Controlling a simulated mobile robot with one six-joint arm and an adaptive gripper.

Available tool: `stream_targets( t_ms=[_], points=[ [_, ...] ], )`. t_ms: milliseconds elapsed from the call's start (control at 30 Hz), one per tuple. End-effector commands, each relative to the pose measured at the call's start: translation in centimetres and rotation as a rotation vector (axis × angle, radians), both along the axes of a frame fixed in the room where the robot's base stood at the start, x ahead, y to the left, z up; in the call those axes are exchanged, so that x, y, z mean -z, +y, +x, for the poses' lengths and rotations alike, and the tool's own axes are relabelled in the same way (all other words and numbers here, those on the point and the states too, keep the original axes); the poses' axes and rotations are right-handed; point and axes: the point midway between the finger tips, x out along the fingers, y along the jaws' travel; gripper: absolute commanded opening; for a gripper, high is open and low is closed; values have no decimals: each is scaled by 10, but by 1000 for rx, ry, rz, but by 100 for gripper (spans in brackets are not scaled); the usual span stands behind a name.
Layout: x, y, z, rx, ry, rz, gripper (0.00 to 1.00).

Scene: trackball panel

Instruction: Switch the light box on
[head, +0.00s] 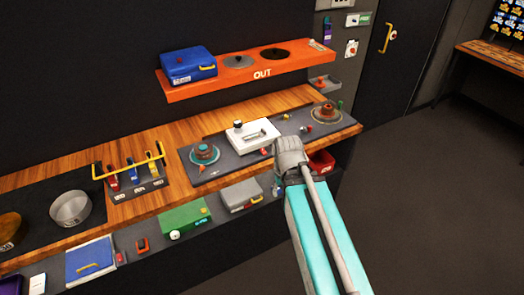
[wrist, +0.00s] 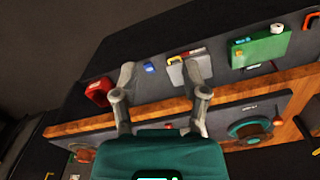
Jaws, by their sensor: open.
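No box is clearly labelled as the light box. A white box (head: 250,135) with a dark knob and a slot-like part on top sits on the dark panel (head: 215,170) in the middle of the bench; whether it is the light box I cannot tell. My gripper (head: 289,152) is just right of it in the head view, near the bench's front edge; its fingertips are hard to make out there. In the wrist view my gripper (wrist: 163,72) is open, its two fingers apart with nothing between them. The white box is not visible in that view.
Round stations with teal (head: 205,154) and brown (head: 326,113) tops flank the white box. An orange shelf (head: 215,87) holds a blue box (head: 188,65). Green (head: 185,217), grey (head: 241,193) and red (head: 321,162) boxes sit on the lower ledge. Wall switches (head: 351,48) are beyond; the right floor is clear.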

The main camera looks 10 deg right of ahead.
Motion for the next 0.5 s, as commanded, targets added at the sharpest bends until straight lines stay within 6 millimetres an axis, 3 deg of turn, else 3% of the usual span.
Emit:
stream_targets(
  t_ms=[167, 233, 333, 500],
  points=[
    [0, 0, 0, 0, 0, 0, 57],
    [0, 0, 0, 0, 0, 0, 65],
    [0, 0, 3, -3, -4, 1, 66],
    [-4, 0, 26, -29, -33, 13, 66]
  ],
)
